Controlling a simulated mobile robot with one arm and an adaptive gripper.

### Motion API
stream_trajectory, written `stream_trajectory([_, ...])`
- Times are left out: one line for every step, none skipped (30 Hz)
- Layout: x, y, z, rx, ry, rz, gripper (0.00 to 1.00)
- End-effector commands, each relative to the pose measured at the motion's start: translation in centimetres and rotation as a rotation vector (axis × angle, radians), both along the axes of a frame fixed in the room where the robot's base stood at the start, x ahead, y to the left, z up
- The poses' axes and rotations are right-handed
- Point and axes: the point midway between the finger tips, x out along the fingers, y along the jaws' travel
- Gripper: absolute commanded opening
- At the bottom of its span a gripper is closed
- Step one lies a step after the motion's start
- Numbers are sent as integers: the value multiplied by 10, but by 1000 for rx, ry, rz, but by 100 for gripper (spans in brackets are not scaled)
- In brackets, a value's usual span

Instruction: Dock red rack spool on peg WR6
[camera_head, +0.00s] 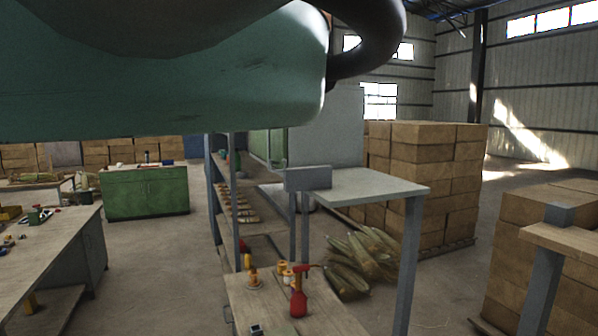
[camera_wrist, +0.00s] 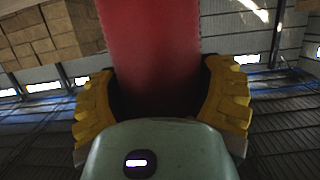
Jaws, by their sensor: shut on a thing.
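In the wrist view, a red cylindrical body, the red spool (camera_wrist: 152,50), fills the upper middle. The yellow fingers of my gripper (camera_wrist: 160,85) press on it from both sides, and my gripper is shut on it. The spool's far end runs out of the picture, so its ends and bore are hidden. The head view does not show my gripper or the spool. I cannot make out peg WR6 or its label in either view.
My own arm covers the head view's upper left. Below stand a wooden bench (camera_head: 270,317) with a red spray bottle (camera_head: 299,303), a grey table (camera_head: 370,187), a shelf rack (camera_head: 237,204) and a green cabinet (camera_head: 146,192). Stacked cartons (camera_head: 420,185) stand right. Floor shows between them.

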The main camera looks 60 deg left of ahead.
Motion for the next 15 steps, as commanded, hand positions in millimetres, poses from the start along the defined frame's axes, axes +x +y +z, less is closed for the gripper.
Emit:
stream_trajectory([0, 0, 0, -1, -2, 0, 30])
stream_trajectory([0, 0, 0, -2, -3, 0, 30])
stream_trajectory([0, 0, 0, -2, -3, 0, 30])
stream_trajectory([0, 0, -1, -2, -3, 0, 30])
stream_trajectory([0, 0, -1, -2, -3, 0, 30])
stream_trajectory([0, 0, -2, -2, -3, 0, 30])
stream_trajectory([0, 0, -2, -2, -3, 0, 30])
stream_trajectory([0, 0, -3, -2, -3, 0, 30])
stream_trajectory([0, 0, -4, -2, -3, 0, 30])
stream_trajectory([0, 0, -4, -2, -3, -1, 30])
stream_trajectory([0, 0, -4, -2, -3, 0, 30])
stream_trajectory([0, 0, -5, -2, -3, -1, 30])
stream_trajectory([0, 0, -5, -2, -3, -1, 30])
stream_trajectory([0, 0, -6, -2, -3, -1, 30])
stream_trajectory([0, 0, -6, -2, -3, -1, 30])
